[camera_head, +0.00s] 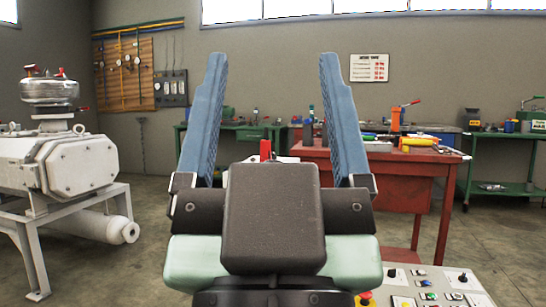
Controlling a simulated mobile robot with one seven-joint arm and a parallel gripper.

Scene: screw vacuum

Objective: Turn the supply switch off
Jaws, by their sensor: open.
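My gripper (270,62) is in the middle of the head view, seen from behind, with its two blue fingers wide apart and nothing between them. Its dark body hides much of what lies beyond. A control panel (440,283) shows at the bottom right, below and right of the gripper, with black rotary knobs (463,277), small coloured buttons and a red knob on yellow (366,298). A small upright red part (265,149) shows beyond the gripper body, between the fingers; its lower part is hidden. I cannot tell which of these is the supply switch.
A white vacuum machine (75,165) on a frame stands at the left. A red table (400,163) with tools and a yellow cylinder (419,142) is behind at the right. Green workbenches (505,140) line the wall. Open floor (150,215) lies left of the gripper.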

